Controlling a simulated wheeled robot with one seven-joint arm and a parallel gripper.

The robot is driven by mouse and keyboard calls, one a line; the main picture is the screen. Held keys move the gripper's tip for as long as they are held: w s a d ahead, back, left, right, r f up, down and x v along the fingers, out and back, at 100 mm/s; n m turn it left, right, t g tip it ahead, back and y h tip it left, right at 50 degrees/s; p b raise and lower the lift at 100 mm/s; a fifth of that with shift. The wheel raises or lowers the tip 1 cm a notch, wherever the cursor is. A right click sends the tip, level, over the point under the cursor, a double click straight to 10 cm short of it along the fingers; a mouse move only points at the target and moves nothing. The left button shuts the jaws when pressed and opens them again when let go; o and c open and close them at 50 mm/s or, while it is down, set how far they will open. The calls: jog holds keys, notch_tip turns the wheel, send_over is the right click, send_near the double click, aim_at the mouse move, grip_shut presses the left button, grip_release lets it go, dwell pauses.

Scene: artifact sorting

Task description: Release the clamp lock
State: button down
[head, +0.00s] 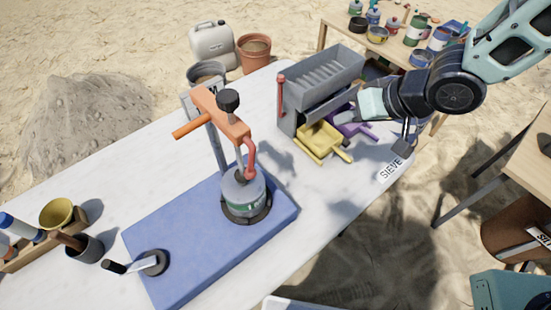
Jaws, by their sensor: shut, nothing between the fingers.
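A clamp press stands on a blue base (190,250) on the white table. Its orange lever arm (222,116) lies across the top of grey posts, with a black knob (228,101) above it. A red curved piece (250,160) hangs from the lever's right end. A grey cylinder (243,190) with a green band sits under it in a dark ring. A small lever with a black handle (115,267) is on the base's left end. Which part is the lock is unclear. My gripper (404,147) is shut and empty at the right, well apart from the clamp.
A grey sieve box (325,80) with a red handle stands behind, with yellow (322,138) and purple scoops beside it. A wooden holder with cups (57,213) is at the left. A second table with paint pots (377,35) is at the back. The table's front right is clear.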

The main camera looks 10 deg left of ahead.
jog(key=s+a+f+m+g+y, duration=0.1)
jog(key=s+a+f+g+y, duration=0.25)
jog(key=y, duration=0.35)
jog(key=s+d+r+m+g+y, duration=0.1)
jog(key=s+d+m+g+y, duration=0.1)
jog(key=s+d+g+y, duration=0.2)
jog(key=shift+s+r+g+y+b, duration=0.25)
jog(key=shift+s+g+y+b, duration=0.1)
jog(key=shift+s+g, duration=0.55)
jog(key=p, duration=0.6)
send_near(249, 159)
jog(key=f+x, duration=0.1)
jog(key=x, duration=0.4)
jog(key=shift+a+f, duration=0.4)
jog(key=shift+a, duration=0.15)
jog(key=shift+f, duration=0.1)
